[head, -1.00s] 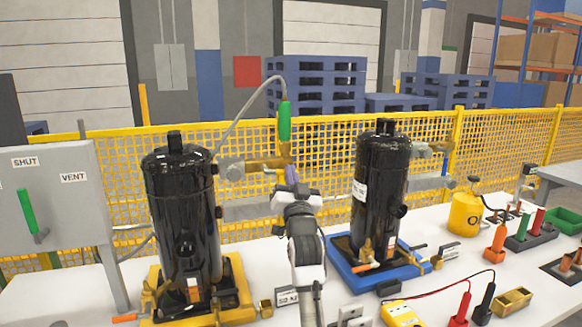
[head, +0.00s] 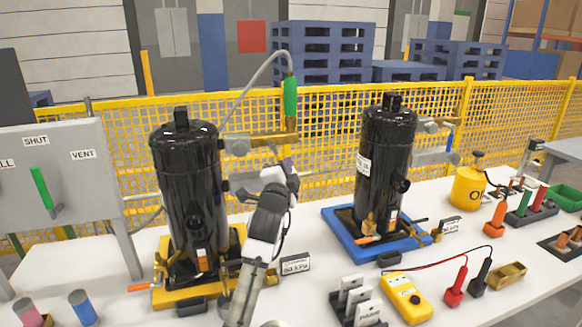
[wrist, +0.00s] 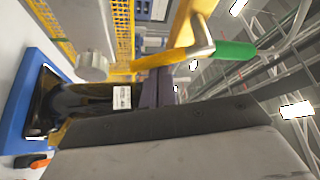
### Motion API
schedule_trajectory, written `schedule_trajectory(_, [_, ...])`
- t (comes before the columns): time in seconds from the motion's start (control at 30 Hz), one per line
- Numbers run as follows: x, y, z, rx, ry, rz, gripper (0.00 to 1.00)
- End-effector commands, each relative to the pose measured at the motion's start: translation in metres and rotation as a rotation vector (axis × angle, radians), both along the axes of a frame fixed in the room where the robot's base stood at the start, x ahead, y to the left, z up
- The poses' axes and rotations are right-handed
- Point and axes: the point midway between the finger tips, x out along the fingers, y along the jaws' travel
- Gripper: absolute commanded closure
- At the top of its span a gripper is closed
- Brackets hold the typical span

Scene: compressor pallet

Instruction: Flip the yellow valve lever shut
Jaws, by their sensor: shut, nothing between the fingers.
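The yellow valve lever appears to be the yellow bar (wrist: 158,61) that hangs down from the brass valve in the wrist view, which is turned on its side. In the head view only a small yellow bit (head: 288,150) of it shows. The brass valve (head: 268,139) is beside the left black tank, under a green sleeve (head: 290,97) on a grey hose. My gripper (head: 287,166) is shut and empty, just below the valve and close to the lever. Its dark fingers (wrist: 158,92) are beside the lever in the wrist view; I cannot tell whether they touch.
The left black tank (head: 190,180) stands on a yellow base, the right one (head: 385,165) on a blue base. A grey panel (head: 85,165) marked SHUT and VENT has a green lever. A yellow meter (head: 407,298) and small blocks sit in front. A yellow fence (head: 340,130) runs behind.

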Motion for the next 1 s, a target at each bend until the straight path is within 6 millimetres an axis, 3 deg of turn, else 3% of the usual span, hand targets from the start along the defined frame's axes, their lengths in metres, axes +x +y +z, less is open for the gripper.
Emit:
schedule_trajectory(0.4, [-0.005,0.016,-0.007,0.297,0.095,0.004,1.00])
schedule_trajectory(1.0, [-0.007,0.022,-0.007,0.284,0.092,0.002,1.00])
